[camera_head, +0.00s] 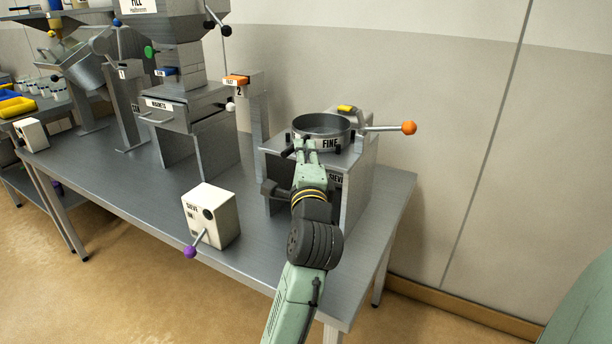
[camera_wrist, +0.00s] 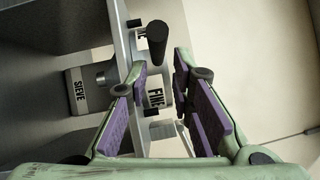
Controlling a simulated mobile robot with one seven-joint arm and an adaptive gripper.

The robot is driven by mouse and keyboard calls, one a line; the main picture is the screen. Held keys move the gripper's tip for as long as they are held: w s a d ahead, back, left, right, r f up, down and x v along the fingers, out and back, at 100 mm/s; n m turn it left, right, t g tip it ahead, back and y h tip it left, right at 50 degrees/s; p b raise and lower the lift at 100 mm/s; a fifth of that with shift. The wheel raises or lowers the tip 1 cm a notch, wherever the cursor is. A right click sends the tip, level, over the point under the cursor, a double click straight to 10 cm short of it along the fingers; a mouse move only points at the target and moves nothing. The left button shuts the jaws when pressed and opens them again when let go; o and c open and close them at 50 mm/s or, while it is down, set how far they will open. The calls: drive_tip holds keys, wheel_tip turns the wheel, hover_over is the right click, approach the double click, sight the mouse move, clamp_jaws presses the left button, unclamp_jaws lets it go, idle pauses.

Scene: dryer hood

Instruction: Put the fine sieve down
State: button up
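The fine sieve (camera_head: 322,131) is a round grey metal pan with a "FINE" label. It sits level on top of the grey sieve stand (camera_head: 357,182). My gripper (camera_head: 306,147) is at the sieve's near side, beside the label. In the wrist view, my gripper (camera_wrist: 161,72) has its purple-padded fingers apart. The sieve's "FINE" label (camera_wrist: 154,99) and a black peg (camera_wrist: 157,41) show in the gap beyond the fingers. I see nothing pinched between the pads. My arm hides part of the stand's front.
A lever with an orange knob (camera_head: 408,128) sticks out right of the sieve. A white box (camera_head: 211,216) with a purple-knobbed lever stands left of my arm. A drawer unit (camera_head: 187,111) stands further left. The bench's (camera_head: 384,212) right end is clear.

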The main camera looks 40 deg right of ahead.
drive_tip(key=b+v, duration=0.1)
drive_tip(key=v, duration=0.7)
drive_tip(key=shift+s, duration=0.1)
